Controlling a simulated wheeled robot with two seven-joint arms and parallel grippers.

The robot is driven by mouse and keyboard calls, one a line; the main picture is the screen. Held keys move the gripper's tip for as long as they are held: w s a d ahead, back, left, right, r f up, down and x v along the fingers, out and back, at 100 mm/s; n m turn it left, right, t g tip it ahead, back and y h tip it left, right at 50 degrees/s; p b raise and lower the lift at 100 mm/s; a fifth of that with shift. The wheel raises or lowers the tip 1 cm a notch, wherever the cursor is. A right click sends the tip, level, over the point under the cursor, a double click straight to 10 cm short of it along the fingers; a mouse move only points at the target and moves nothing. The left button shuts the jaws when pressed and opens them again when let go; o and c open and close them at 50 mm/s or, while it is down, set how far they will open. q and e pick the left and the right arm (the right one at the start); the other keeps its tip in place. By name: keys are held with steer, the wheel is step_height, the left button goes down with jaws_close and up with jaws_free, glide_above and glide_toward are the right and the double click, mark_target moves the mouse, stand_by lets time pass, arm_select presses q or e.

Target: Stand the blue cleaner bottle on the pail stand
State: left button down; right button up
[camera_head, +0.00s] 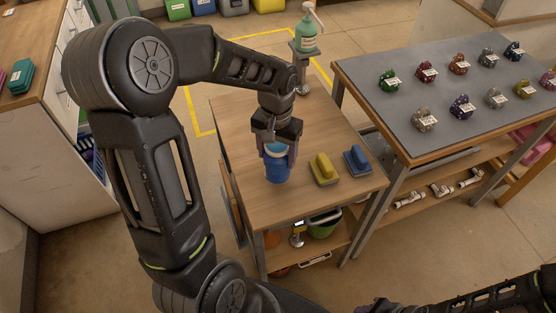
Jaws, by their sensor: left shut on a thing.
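My left gripper (277,147) points down over the wooden table and is shut on the blue cleaner bottle (277,169). The bottle is upright, with a pale band near its top; its upper part is hidden by the gripper. I cannot tell whether its base touches the tabletop (237,128). A green bottle (306,34) with a pale top stands on a small grey stand (304,53) behind the table. I cannot tell which surface is the pail stand. My right arm shows at the bottom right; its gripper (376,306) is partly cut off and unclear.
A yellow brush (324,170) and a blue brush (357,161) lie just right of the bottle. A green pail (324,223) is on the shelf below. A grey-topped table (450,80) with several labelled coloured objects stands at right. The tabletop's back left is clear.

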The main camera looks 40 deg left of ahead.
arm_select(q)
steer(key=shift+f, duration=1.85)
steer(key=shift+f, duration=0.1)
steer(key=shift+c, duration=1.4)
jaws_free()
step_height(320, 180, up, 12)
steer(key=shift+r, duration=0.1)
